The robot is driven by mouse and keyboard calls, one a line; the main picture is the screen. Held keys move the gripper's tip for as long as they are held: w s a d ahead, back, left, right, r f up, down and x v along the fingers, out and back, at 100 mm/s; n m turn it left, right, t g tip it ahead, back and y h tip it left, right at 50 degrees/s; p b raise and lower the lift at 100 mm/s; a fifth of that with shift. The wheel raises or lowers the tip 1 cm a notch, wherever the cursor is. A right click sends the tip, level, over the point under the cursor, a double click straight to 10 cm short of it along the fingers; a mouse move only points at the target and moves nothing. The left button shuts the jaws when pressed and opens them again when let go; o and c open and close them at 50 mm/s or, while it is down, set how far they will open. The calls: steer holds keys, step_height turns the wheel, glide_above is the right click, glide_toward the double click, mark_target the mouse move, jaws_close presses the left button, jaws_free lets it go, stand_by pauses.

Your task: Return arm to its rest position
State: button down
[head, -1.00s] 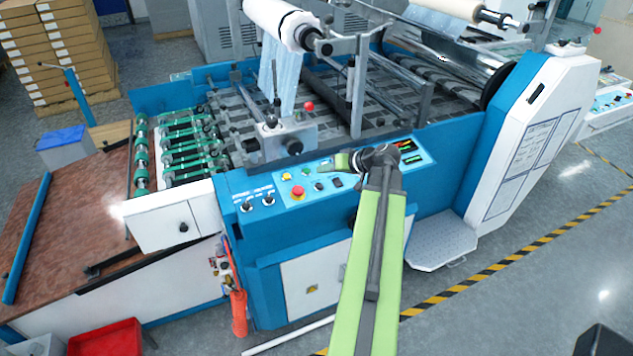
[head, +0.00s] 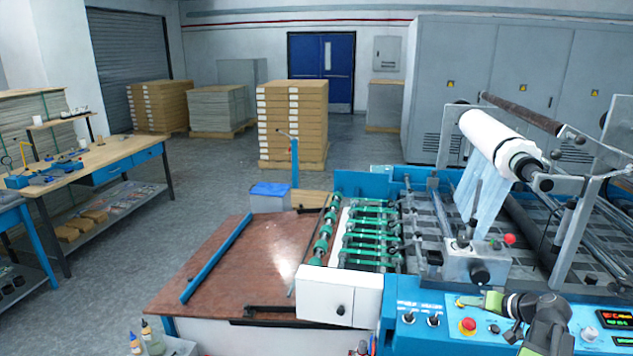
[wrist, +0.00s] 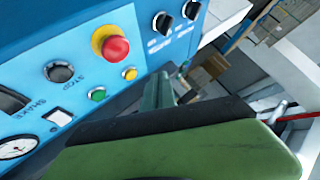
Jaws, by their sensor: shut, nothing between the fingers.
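My gripper (head: 472,300) is shut and empty. In the head view it points left, appearing over the blue control panel (head: 405,338) of the laminating machine, just above the red mushroom button (head: 467,325). Part of my arm runs out of the picture at the lower right. In the wrist view my green fingers fill the lower middle, and the red button (wrist: 115,48), a green button (wrist: 97,95) and a black stop button (wrist: 59,71) lie beyond them. I cannot tell whether the gripper touches the panel.
The white film roll (head: 497,140) and a metal control box (head: 478,263) stand behind the gripper. A brown feed table (head: 225,280) lies left of the machine. A workbench (head: 100,165) is at the far left, with open floor between.

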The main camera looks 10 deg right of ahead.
steer(key=w+a+n, duration=0.1)
steer(key=w+a, duration=0.1)
steer(key=a, duration=0.3)
steer(key=w+a+n+g+y, duration=0.1)
steer(key=w+a, duration=0.1)
steer(key=a, duration=0.3)
steer(key=w+a+f+n+y, duration=0.1)
steer(key=w+a, duration=0.2)
steer(key=a, duration=0.2)
steer(key=shift+g, duration=0.4)
steer(key=s+a+f+n+g, duration=0.1)
steer(key=a+f+n+g, duration=0.1)
steer(key=a, duration=0.8)
steer(key=s+a+f+n+g, duration=0.1)
steer(key=a+f+g, duration=0.15)
steer(key=a, duration=0.65)
steer(key=s+a+f+n+g, duration=0.2)
steer(key=a+f, duration=0.1)
steer(key=a, duration=0.7)
steer(key=s+d+f+m+g+h, duration=0.2)
steer(key=s+d+m+h, duration=0.2)
steer(key=s+h, duration=0.1)
steer(key=shift+s+d, duration=0.3)
steer(key=shift+s, duration=0.15)
steer(key=shift+g, duration=0.25)
